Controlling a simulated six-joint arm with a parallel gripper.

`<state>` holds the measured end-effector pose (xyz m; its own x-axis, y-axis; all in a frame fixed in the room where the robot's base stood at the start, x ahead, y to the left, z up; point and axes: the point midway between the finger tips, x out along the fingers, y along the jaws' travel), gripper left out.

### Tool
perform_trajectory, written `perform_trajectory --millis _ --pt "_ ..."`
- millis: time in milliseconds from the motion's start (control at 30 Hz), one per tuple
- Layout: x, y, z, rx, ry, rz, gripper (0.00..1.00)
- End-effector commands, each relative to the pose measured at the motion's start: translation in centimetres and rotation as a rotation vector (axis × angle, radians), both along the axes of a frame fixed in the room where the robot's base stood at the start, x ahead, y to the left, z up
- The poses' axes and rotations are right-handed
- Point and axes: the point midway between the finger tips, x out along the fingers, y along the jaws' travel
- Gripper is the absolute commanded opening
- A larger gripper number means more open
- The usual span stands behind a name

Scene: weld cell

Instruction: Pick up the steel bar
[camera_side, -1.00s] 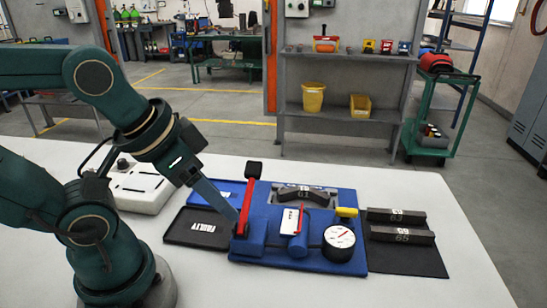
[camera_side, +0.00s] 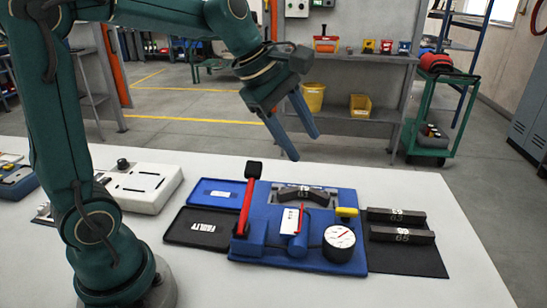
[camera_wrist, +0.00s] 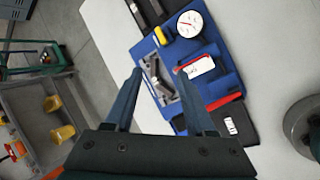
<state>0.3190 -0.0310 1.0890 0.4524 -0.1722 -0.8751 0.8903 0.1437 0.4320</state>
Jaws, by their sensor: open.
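Two dark steel bars, the far one (camera_side: 385,215) and the near one (camera_side: 390,234), lie side by side on a black mat (camera_side: 420,262) at the right of the table, with pale markings on them. Another dark piece (camera_side: 303,194), slightly bent in outline, sits in the grey bed of the blue fixture (camera_side: 270,255). My gripper (camera_side: 305,147) is open and empty, tilted down, above and behind the fixture, left of the mat and clear of the bars. In the wrist view, my gripper's fingers (camera_wrist: 158,70) are apart, with the fixture beyond them.
The fixture carries a red lever (camera_side: 246,205), a round dial gauge (camera_side: 339,240) and a yellow knob (camera_side: 346,212). A black tray marked FAULTY (camera_side: 185,238) and a blue tray (camera_side: 205,190) lie to its left. A white unit (camera_side: 145,188) stands further left.

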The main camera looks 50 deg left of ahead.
Motion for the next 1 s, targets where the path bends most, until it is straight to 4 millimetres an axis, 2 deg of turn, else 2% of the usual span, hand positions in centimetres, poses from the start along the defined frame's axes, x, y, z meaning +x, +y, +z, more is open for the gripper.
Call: perform_trajectory --millis 33,200,333,500,600,1000 --pt "1.5 0.8 -1.0 -0.055 0.038 0.086 0.55" --pt "5.4 3.7 -4.6 -0.218 0.145 0.354 0.55" --pt "7.1 5.9 -8.0 -0.296 0.220 0.489 0.55" --pt "7.4 7.9 -11.9 -0.331 0.296 0.556 0.55" --pt "7.0 8.4 -13.3 -0.337 0.329 0.574 0.55" --pt "7.9 7.5 -17.5 -0.340 0.339 0.581 0.55"
